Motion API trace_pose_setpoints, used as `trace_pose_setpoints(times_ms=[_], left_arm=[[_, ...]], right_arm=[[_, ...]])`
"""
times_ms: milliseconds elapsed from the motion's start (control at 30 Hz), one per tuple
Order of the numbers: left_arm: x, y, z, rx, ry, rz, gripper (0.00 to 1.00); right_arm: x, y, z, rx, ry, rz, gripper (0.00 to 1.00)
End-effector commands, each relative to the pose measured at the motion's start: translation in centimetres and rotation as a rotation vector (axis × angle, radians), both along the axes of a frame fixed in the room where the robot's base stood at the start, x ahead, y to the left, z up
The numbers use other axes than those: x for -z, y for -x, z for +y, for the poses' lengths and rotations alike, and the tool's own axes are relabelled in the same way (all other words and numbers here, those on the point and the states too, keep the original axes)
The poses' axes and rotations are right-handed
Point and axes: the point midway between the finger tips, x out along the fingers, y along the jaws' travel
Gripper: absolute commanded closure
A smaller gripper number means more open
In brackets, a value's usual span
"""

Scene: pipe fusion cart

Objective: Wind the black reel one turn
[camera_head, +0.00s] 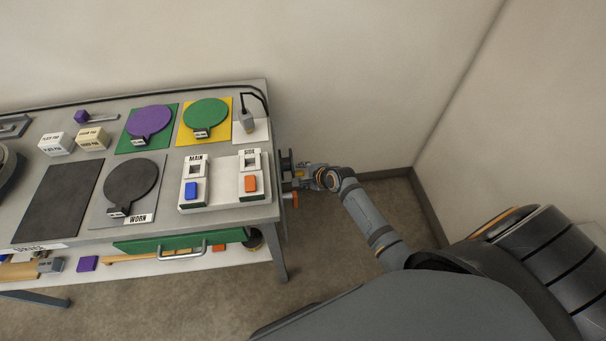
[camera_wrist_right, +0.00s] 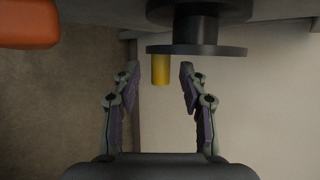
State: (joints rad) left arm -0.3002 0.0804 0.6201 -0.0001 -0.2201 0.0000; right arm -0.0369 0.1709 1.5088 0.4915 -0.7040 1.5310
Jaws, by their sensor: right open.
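The black reel (camera_wrist_right: 197,50) shows in the wrist view as dark discs on a hub at the top, with a yellow crank peg (camera_wrist_right: 160,69) sticking down from its disc. In the head view the reel (camera_head: 287,164) is on the cart's right side, partly hidden by my right gripper (camera_head: 297,180). In the wrist view my right gripper (camera_wrist_right: 160,80) is open, with one finger on each side of the peg's end and gaps visible between them. My left gripper is not in view.
An orange handle (camera_head: 294,199) sits just below the reel on the cart's side; it also shows at the wrist view's upper left (camera_wrist_right: 28,24). The cart top (camera_head: 232,214) holds pads, switch boxes and blocks. Floor right of the cart is clear around my arm.

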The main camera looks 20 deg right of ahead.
Motion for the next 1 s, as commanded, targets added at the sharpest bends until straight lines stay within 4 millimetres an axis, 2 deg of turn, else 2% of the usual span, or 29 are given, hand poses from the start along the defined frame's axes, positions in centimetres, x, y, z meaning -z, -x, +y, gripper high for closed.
trace_pose_setpoints(times_ms=[167, 400, 567, 900, 1000], left_arm=[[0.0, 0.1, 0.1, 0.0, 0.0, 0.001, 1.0], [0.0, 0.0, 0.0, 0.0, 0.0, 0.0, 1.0], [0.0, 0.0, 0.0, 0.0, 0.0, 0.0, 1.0], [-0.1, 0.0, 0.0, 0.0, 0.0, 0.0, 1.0], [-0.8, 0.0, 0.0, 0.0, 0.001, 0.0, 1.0]], right_arm=[[-0.6, 0.6, -0.3, 0.001, 0.001, -0.002, 0.57], [-3.5, 3.7, -1.1, -0.002, 0.004, -0.001, 0.57], [-4.8, 5.0, -1.5, -0.001, 0.002, 0.001, 0.57], [-5.2, 5.2, -1.4, 0.0, -0.001, 0.002, 0.57], [-5.4, 4.6, -0.8, -0.003, -0.008, 0.05, 0.57]])
